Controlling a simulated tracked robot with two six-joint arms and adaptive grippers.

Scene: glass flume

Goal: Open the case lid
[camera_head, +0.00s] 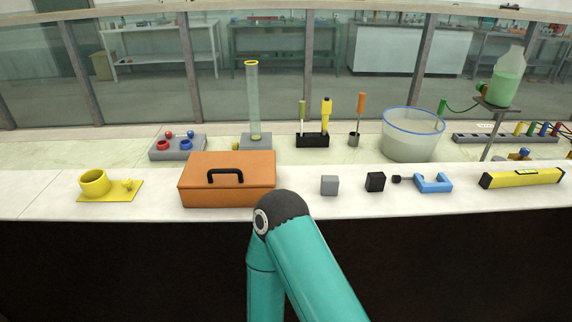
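A yellow cup on a plate (94,182) is left of the case. A grey cube (329,185), black cube (375,182), blue clamp (433,183) and yellow level (522,178) lie to its right. Behind stand a glass cylinder (252,100) and clear bucket (411,140).

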